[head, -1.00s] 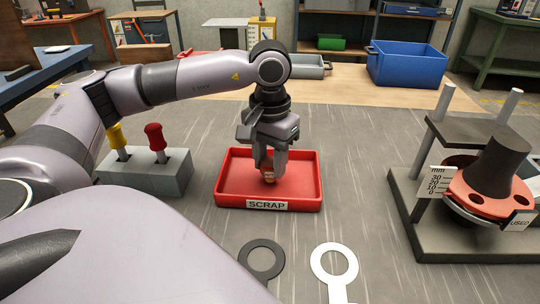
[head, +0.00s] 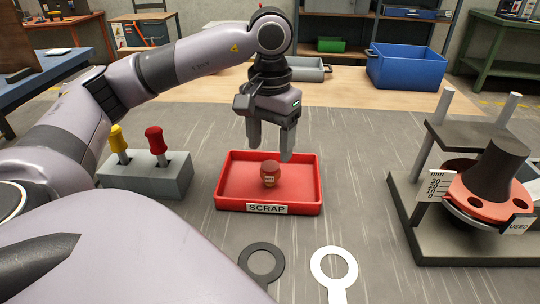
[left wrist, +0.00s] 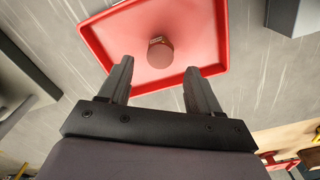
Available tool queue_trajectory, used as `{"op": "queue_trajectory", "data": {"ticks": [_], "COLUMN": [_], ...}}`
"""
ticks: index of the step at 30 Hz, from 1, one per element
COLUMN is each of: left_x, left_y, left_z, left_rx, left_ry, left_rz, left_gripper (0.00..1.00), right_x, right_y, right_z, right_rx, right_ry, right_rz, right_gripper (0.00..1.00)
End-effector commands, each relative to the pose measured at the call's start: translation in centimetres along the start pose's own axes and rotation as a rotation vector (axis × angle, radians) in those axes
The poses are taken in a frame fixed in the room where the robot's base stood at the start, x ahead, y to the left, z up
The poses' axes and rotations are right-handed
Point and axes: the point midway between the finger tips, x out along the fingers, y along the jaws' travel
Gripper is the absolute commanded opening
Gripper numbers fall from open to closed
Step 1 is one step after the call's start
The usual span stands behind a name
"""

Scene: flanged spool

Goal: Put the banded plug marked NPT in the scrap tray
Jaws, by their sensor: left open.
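The banded plug (head: 269,174), reddish-brown with a pale band, stands upright in the red scrap tray (head: 228,184), whose front label reads SCRAP. The marking on the band is too small to read. In the left wrist view the plug (left wrist: 160,52) stands on the floor of the tray (left wrist: 100,50). My left gripper (head: 270,150) is open and empty above the tray's back part, apart from the plug; its two fingers also show in the left wrist view (left wrist: 158,88). My right gripper is not in view.
A grey block with yellow and red-handled tools (head: 145,175) stands left of the tray. A spool fixture (head: 470,190) stands at right. A dark ring gauge (head: 261,260) and a white one (head: 334,265) lie in front. A blue bin (head: 407,68) stands behind.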

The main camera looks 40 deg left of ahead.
Motion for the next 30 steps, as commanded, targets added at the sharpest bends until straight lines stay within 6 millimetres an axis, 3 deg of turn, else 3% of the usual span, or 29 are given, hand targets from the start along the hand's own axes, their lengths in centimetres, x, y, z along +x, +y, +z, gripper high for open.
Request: {"op": "queue_trajectory", "data": {"ticks": [3, 9, 30], "left_x": [-2.8, -6.0, -6.6], "left_y": [0.1, 0.0, 0.0], "left_z": [-0.1, 0.0, 0.0], "left_rx": [0.001, 0.000, 0.000], "left_ry": [0.003, 0.001, -0.001], "left_rz": [0.002, 0.000, 0.000], "left_gripper": [0.63, 0.63, 0.63], "right_x": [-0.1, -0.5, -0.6], "right_y": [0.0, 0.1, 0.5], "right_z": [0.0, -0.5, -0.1], "right_rx": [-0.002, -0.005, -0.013], "right_ry": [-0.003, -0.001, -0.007], "right_rz": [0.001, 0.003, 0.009], "right_gripper": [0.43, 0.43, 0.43]}}
